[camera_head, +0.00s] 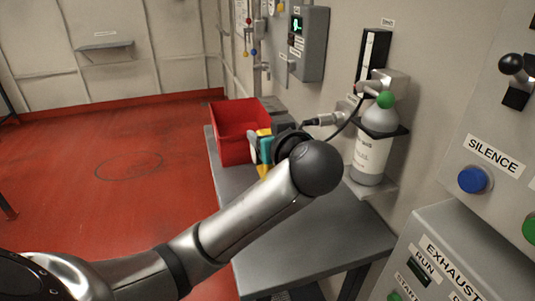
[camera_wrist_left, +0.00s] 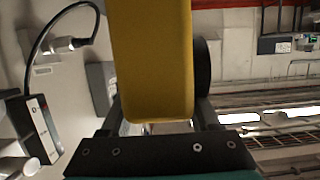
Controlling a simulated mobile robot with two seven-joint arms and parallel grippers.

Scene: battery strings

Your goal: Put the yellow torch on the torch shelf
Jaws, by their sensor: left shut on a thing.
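The yellow torch (camera_wrist_left: 152,60) fills the upper middle of the left wrist view, between the fingers of my left gripper (camera_wrist_left: 158,110). A dark round part shows at its right side. In the head view, small yellow parts of the torch (camera_head: 263,172) show beside my left gripper (camera_head: 260,150), which is shut on it, above the grey bench by the red bin. My arm hides much of both. A small grey shelf (camera_head: 105,46) is on the far wall at upper left, with a label too small to read; it looks empty. My right gripper is not in view.
The red bin (camera_head: 236,118) stands on the grey bench (camera_head: 310,250). A grey-white bottle with a green top (camera_head: 370,155) sits in a wall holder to the right. A dark cable (camera_head: 345,128) hangs close behind my gripper. The red floor (camera_head: 100,150) at left is clear.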

